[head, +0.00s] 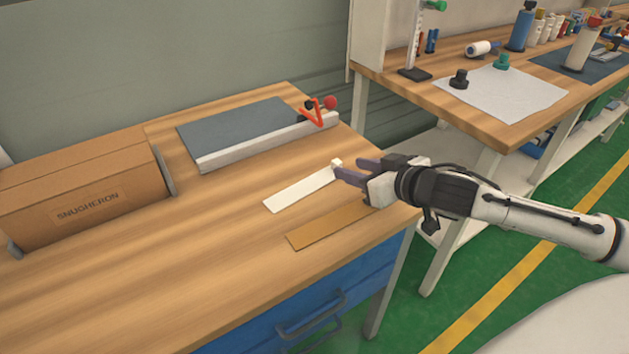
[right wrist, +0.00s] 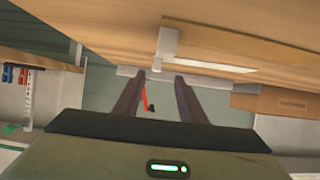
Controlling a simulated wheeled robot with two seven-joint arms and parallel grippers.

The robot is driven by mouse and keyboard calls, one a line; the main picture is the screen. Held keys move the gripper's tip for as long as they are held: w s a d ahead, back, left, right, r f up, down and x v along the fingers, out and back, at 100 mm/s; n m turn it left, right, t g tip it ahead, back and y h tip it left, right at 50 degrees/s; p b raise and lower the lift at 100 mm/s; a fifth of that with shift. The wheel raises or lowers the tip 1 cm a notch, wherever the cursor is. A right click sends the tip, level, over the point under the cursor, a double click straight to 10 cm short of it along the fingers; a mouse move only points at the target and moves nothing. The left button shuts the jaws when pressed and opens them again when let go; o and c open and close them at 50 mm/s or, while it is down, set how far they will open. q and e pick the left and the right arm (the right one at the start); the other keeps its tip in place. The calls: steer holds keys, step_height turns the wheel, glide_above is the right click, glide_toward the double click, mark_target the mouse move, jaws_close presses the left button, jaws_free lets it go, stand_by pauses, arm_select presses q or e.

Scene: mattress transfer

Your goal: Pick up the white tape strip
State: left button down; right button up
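The white tape strip (head: 300,190) lies flat on the wooden table, with a small raised white tab at its far right end. In the right wrist view the strip (right wrist: 215,64) and its upright tab (right wrist: 168,46) are close to the fingertips. My right gripper (head: 345,171) is open at the tab end, with its fingers pointing left. In the right wrist view the gap between its fingers (right wrist: 158,78) is empty, and the tab appears just beyond the tips. I cannot tell whether a finger touches it. My left gripper is not in view.
A brown strip (head: 325,225) lies beside the white one, nearer the table's front edge. A cardboard box (head: 80,190) stands at left. A grey-blue board with a pale bar (head: 255,145) lies behind, with a red-orange tool (head: 314,113). A second bench (head: 455,105) stands at right.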

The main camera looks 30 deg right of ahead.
mark_target(340, 165)
steer(key=x, duration=0.4)
steer(key=shift+d, duration=0.3)
steer(key=shift+w+f, duration=0.4)
steer(key=shift+w, duration=0.15)
jaws_close()
